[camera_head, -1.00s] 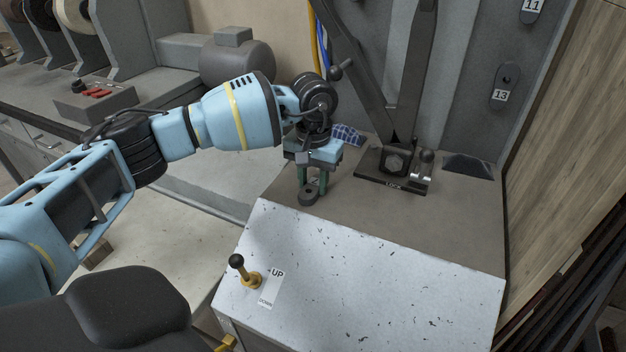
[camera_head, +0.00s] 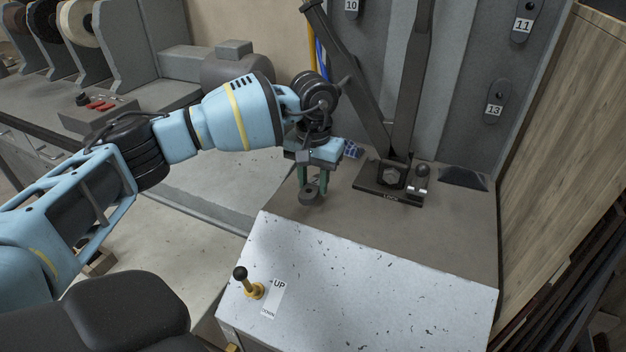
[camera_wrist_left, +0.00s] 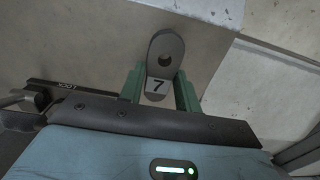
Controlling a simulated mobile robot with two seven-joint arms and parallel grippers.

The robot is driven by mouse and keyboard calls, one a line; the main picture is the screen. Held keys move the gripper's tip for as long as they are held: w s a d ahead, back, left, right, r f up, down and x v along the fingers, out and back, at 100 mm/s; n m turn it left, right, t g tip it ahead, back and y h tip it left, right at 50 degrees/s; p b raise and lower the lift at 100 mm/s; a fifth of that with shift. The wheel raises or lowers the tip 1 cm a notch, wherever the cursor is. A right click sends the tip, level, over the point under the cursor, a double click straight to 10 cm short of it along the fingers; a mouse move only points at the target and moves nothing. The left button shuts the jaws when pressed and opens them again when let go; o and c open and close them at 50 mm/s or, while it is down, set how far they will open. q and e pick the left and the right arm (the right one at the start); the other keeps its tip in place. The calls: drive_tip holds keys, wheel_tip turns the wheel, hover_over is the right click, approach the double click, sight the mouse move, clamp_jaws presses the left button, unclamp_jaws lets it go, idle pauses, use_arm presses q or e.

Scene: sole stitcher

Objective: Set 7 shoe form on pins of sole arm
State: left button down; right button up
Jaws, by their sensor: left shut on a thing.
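My left gripper (camera_head: 312,190) is shut on the shoe form 7 (camera_head: 310,191), a small dark grey sole-shaped piece with a hole. It holds the form above the brown-grey bench top. In the left wrist view the form (camera_wrist_left: 165,58) shows its white "7" label between the green fingers of my left gripper (camera_wrist_left: 160,88). The sole arm is most likely the dark upright arm (camera_head: 408,95) rising by the block marked LOCK (camera_head: 390,190); its pins cannot be made out. My right gripper is not in view.
Forms 10 (camera_head: 351,8), 11 (camera_head: 522,25) and 13 (camera_head: 494,105) hang on the grey back panel. A yellow-based lever (camera_head: 250,285) with UP and DOWN labels stands on the speckled white surface (camera_head: 370,280).

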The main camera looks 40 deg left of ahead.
use_arm(q)
drive_tip(key=shift+s+r+p, duration=0.3)
drive_tip(key=shift+r+p, duration=0.2)
drive_tip(key=shift+p, duration=0.05)
drive_tip(key=shift+s+d+r+p, duration=0.2)
drive_tip(key=shift+s+r+p, duration=0.45)
drive_tip(key=shift+r+p, duration=0.2)
drive_tip(key=shift+s+d+r+p, duration=0.15)
drive_tip(key=shift+s+r+p, duration=0.35)
drive_tip(key=shift+r+p, duration=0.15)
drive_tip(key=shift+s+d+r+p, duration=0.15)
drive_tip(key=shift+s+r+p, duration=0.5)
drive_tip(key=shift+r+p, duration=0.15)
drive_tip(key=shift+s+r, duration=0.2)
drive_tip(key=shift+s, duration=0.05)
drive_tip(key=shift+s+d+p, duration=0.1)
drive_tip(key=shift+p, duration=0.2)
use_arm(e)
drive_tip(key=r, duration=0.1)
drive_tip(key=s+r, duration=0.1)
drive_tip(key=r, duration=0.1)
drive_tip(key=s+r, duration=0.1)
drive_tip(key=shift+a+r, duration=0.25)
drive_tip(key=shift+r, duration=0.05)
